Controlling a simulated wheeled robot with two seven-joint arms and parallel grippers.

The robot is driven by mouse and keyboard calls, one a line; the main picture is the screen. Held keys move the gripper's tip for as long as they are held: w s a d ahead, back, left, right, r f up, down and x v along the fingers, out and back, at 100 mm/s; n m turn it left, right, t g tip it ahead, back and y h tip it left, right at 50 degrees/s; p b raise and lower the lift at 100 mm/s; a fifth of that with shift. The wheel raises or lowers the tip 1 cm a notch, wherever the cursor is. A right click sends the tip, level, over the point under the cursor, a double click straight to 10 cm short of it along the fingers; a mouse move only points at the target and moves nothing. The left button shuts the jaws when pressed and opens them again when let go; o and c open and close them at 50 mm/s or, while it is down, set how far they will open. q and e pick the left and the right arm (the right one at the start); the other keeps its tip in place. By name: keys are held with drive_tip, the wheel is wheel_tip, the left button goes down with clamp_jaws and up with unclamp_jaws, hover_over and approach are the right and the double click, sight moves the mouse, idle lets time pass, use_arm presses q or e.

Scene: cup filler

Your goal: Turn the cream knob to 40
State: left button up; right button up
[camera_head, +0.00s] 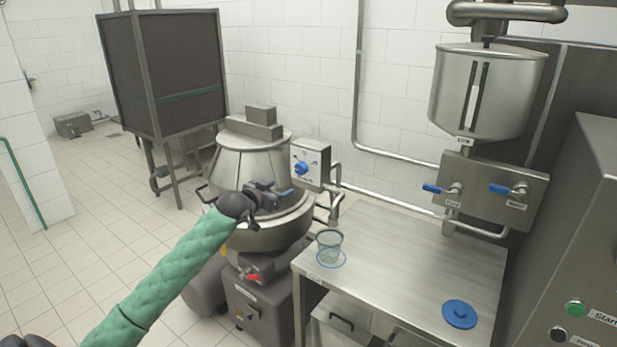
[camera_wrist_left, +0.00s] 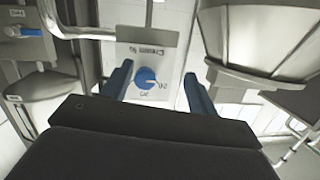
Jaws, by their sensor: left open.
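The cream knob is a round blue dial (camera_head: 301,168) on a grey wall box (camera_head: 319,156) behind the steel kettle. In the left wrist view the knob (camera_wrist_left: 146,77) sits on a light plate with a cream label and printed numbers, which appears turned over. A small pale pointer mark shows on it, but I cannot read its setting exactly. My left gripper (camera_head: 279,191) is over the kettle, in front of and below the knob. Its two blue fingers (camera_wrist_left: 158,80) are apart, one on each side of the knob in the picture, with nothing between them.
The kettle (camera_head: 245,163) stands close under my left arm. Pipes (camera_head: 336,190) run beside the box. A steel table (camera_head: 420,250) holds a clear cup (camera_head: 329,246) and a blue disc (camera_head: 459,314). A hopper with blue-handled valves (camera_head: 503,189) is at right.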

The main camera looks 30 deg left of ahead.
sight(299, 170)
use_arm(q)
drive_tip(key=w+r, duration=0.1)
drive_tip(key=w, duration=0.1)
drive_tip(key=w+d+r+t+p, duration=0.1)
drive_tip(key=w, duration=0.1)
drive_tip(key=w+d+r+t+h+p, duration=0.1)
drive_tip(key=w, duration=0.2)
drive_tip(key=shift+w+r+n, duration=0.1)
drive_tip(key=shift+r+n, duration=0.2)
drive_tip(key=shift+r, duration=0.1)
drive_tip(key=shift+w+f+p, duration=0.15)
drive_tip(key=shift+w+p, duration=0.2)
drive_tip(key=shift+w, duration=0.1)
use_arm(e)
wheel_tip(299, 170, down, 11)
drive_tip(key=s+d, duration=0.1)
drive_tip(key=shift+s+d, duration=0.25)
drive_tip(key=shift+d, duration=0.05)
use_arm(q)
drive_tip(key=shift+d, duration=0.1)
drive_tip(key=shift+c, duration=0.2)
use_arm(e)
drive_tip(key=shift+r, duration=0.1)
use_arm(q)
drive_tip(key=c, duration=1)
